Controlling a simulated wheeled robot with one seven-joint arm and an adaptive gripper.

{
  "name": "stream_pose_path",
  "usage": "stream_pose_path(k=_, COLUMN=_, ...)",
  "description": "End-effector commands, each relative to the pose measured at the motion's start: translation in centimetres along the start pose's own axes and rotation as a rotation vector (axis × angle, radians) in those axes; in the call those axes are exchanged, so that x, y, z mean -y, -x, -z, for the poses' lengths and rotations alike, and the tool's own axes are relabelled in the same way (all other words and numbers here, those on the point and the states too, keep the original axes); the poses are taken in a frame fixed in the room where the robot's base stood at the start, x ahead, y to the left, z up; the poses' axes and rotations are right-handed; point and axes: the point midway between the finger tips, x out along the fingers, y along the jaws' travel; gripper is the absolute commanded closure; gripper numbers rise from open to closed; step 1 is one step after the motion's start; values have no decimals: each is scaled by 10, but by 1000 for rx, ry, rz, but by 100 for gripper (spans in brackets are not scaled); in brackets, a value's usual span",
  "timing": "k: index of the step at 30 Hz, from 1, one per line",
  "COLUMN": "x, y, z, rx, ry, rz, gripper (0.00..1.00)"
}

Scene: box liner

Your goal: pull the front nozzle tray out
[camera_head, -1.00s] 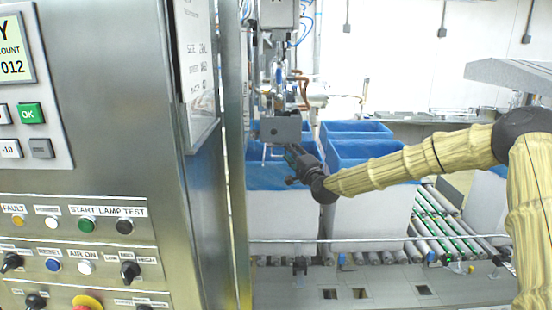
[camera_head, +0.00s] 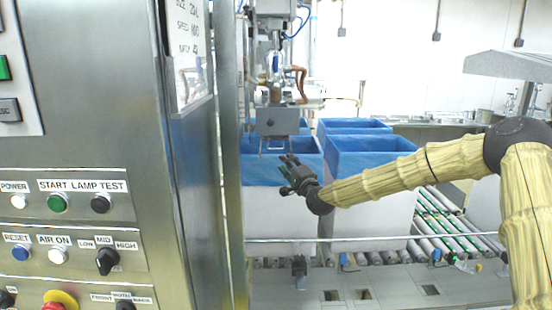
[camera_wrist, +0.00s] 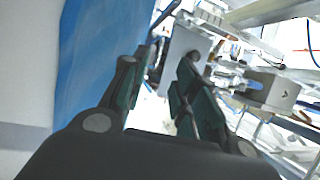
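A grey metal box with a thin wire loop below it, which looks like the front nozzle tray (camera_head: 278,121), hangs under the filling head above the front blue-lined box. In the wrist view a grey plate (camera_wrist: 184,52) stands beyond my fingertips and a grey metal block (camera_wrist: 270,89) lies to the right; I cannot tell which of them is the tray. My gripper (camera_head: 287,172) is below the tray and slightly right of it in the picture, apart from it. In the wrist view my gripper (camera_wrist: 160,78) has its fingers spread with nothing held between them.
Blue-lined white boxes (camera_head: 372,190) stand on a roller conveyor (camera_head: 440,222) behind a horizontal rail (camera_head: 385,239). A steel control cabinet (camera_head: 110,150) with buttons and knobs fills the left. Blue liner (camera_wrist: 95,50) is close on the left in the wrist view.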

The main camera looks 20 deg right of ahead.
Motion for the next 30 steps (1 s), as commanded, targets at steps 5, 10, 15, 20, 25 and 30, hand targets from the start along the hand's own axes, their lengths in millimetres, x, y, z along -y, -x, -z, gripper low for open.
stream_pose_path(k=5, x=2, y=-12, z=0, rx=-1, ry=1, rz=1, gripper=71)
stream_pose_path(k=10, x=3, y=-37, z=0, rx=0, ry=1, rz=1, gripper=71)
stream_pose_path(k=15, x=2, y=-65, z=0, rx=0, ry=2, rz=0, gripper=71)
stream_pose_path(k=20, x=2, y=-87, z=0, rx=0, ry=1, rz=1, gripper=71)
stream_pose_path(k=25, x=1, y=-101, z=0, rx=0, ry=1, rz=1, gripper=71)
stream_pose_path(k=30, x=0, y=-107, z=0, rx=1, ry=0, rz=0, gripper=71)
